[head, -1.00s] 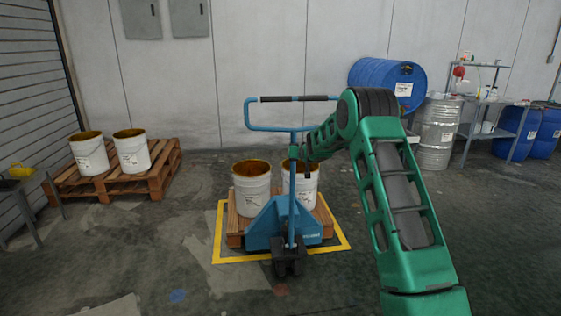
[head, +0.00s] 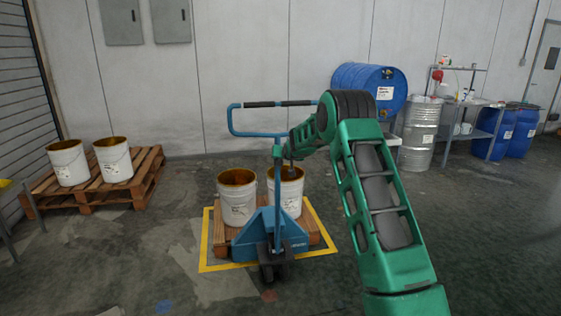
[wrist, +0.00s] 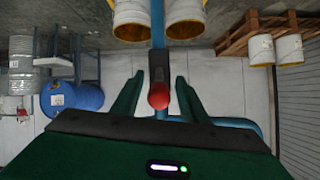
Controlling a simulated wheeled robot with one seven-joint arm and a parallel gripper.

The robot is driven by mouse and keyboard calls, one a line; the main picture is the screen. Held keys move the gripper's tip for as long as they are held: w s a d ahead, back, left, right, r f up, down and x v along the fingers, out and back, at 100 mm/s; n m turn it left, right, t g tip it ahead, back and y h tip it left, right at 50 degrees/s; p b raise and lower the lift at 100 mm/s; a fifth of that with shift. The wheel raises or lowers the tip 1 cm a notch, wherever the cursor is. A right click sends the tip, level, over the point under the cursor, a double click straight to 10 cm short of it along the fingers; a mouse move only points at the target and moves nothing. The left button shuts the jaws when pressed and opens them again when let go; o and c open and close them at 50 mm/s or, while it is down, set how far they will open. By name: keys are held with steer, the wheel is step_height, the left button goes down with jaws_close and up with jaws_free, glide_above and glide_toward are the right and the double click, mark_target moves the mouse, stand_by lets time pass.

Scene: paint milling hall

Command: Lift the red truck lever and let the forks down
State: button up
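The blue pallet truck (head: 276,228) stands with its handle upright, under a pallet bearing two white pails. The red lever (wrist: 158,95) shows in the wrist view as a round red knob in front of the blue handle post (wrist: 158,25). In the head view I cannot make the lever out. My gripper (wrist: 157,82) is open, with one green finger on each side of the red knob. No contact with the knob is clear.
The truck's pallet (head: 224,233) stands inside a yellow floor frame (head: 206,252). Another pallet (head: 62,195) with two pails is at the left. Blue drums, a steel drum (head: 420,132) and a shelf stand at the back right. The floor on the right is clear.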

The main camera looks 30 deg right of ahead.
steer(key=v, duration=1)
steer(key=shift+s, duration=0.3)
steer(key=shift+r, duration=0.1)
steer(key=s+r+g, duration=0.2)
steer(key=s+g, duration=0.5)
steer(key=s, duration=2.5)
steer(key=s+a+f+g+y, duration=0.1)
steer(key=s+a, duration=0.2)
steer(key=s, duration=0.7)
steer(key=s+a+f+m+g+y, duration=0.1)
steer(key=s+a+g, duration=0.1)
steer(key=s, duration=0.9)
steer(key=s+a+f+g+y, duration=0.1)
steer(key=s+a, duration=0.3)
steer(key=s, duration=0.7)
steer(key=shift+s+f+g, duration=0.2)
steer(key=shift+f+g, duration=0.2)
steer(key=shift+f, duration=0.05)
